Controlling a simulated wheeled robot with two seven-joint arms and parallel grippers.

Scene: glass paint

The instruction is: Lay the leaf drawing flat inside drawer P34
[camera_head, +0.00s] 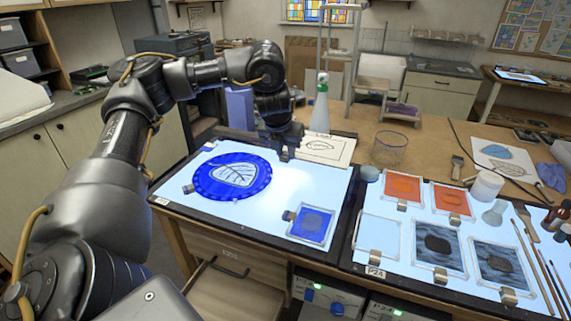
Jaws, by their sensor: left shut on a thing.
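A pale sheet with a leaf drawing (328,150) is at the back edge of the left light table. My left gripper (286,152) is at the sheet's left edge and shut on it. The gripper hides that edge, and I cannot tell whether the sheet touches the table below. Under the left light table is a wooden drawer front with a dark handle (230,268) and a small label that I cannot read surely. Below it a wooden drawer (238,298) stands pulled out, cut off by the bottom edge of the view. My right gripper is not in view.
The left light table (180,187) bears a blue glass disc (232,175) with a white leaf and a framed blue pane (311,224). The right light table holds framed panes (437,245) and brushes.

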